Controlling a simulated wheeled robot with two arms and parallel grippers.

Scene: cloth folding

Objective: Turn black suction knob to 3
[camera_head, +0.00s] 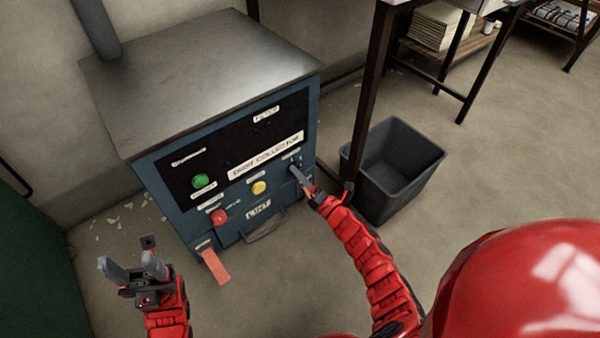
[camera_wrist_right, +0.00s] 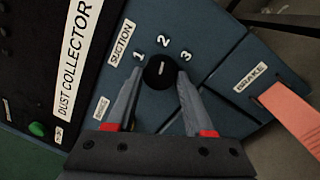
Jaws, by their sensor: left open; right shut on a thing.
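The black suction knob (camera_wrist_right: 160,72) sits on the blue front panel of the dust collector, below the numbers 1, 2 and 3. Its white mark points towards 2. My right gripper (camera_wrist_right: 160,82) is shut on the knob, one finger on each side of it. In the head view my right gripper (camera_head: 297,173) reaches the panel's right side and mostly hides the knob. My left gripper (camera_head: 127,264) is open and empty, in front of the machine at the lower left.
The dust collector (camera_head: 200,70) has a green button (camera_head: 201,181), a red button (camera_head: 219,217), a yellow button (camera_head: 259,187) and an orange brake tab (camera_head: 216,268). A grey bin (camera_head: 400,185) stands right of it, near a table leg (camera_head: 372,90). Floor at the right is clear.

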